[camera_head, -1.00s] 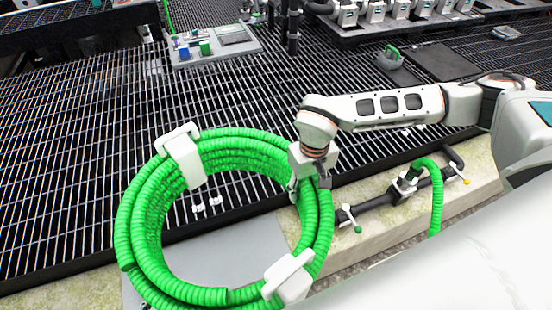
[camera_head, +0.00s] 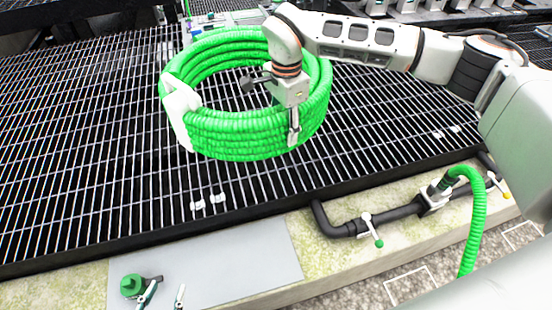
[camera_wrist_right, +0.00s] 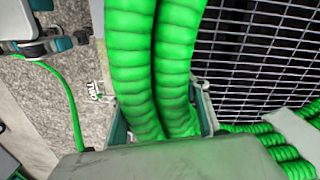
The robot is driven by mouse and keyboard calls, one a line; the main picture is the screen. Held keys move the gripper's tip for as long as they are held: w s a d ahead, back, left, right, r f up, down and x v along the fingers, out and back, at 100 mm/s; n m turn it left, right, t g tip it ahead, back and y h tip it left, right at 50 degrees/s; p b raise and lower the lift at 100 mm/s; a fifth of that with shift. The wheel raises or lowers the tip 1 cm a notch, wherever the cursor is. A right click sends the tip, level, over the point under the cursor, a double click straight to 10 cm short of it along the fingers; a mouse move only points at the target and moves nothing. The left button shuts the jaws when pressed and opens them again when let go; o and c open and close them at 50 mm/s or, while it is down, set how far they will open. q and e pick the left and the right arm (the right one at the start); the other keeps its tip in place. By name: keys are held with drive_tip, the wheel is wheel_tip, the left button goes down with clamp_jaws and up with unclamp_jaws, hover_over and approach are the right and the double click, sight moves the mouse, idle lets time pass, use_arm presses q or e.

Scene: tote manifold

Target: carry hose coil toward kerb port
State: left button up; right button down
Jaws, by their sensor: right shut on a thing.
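The green hose coil (camera_head: 230,135) hangs above the dark grating in the head view, with a white clip (camera_head: 180,105) on its left side. My right gripper (camera_head: 293,128) is shut on its right side; the right wrist view shows two green strands (camera_wrist_right: 150,50) between the fingers. The far finger is hidden in the head view.
A grey plate (camera_head: 220,265) lies on the pale kerb (camera_head: 340,262), with a green-topped fitting (camera_head: 130,286) at its left. The grating (camera_head: 80,150) is mostly open. Several white units (camera_head: 410,6) stand on a rack at the back.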

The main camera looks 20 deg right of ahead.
drive_tip(key=w+a+m+b, duration=0.4)
drive_tip(key=w+m, duration=0.2)
drive_tip(key=f+b, duration=0.2)
drive_tip(key=f, duration=0.7)
drive_tip(key=f+b, duration=0.2)
drive_tip(key=f, duration=0.8)
drive_tip(key=shift+s+a+b, duration=0.15)
drive_tip(key=shift+s+b, duration=0.05)
drive_tip(key=shift+b, duration=0.1)
drive_tip(key=shift+w+f, duration=0.1)
drive_tip(key=shift+f, duration=0.45)
drive_tip(key=shift+r, duration=0.15)
drive_tip(key=c, duration=1.3)
unclamp_jaws()
drive_tip(key=shift+o, duration=1)
drive_tip(key=shift+s, duration=0.2)
use_arm(q)
drive_tip(key=shift+n+t+h, duration=0.4)
drive_tip(key=shift+n+h, duration=0.2)
drive_tip(key=shift+h, duration=0.1)
drive_tip(key=d, duration=0.2)
drive_tip(key=w+d, duration=0.1)
drive_tip(key=d, duration=0.2)
drive_tip(key=shift+w, duration=0.1)
use_arm(e)
drive_tip(key=shift+f, duration=0.25)
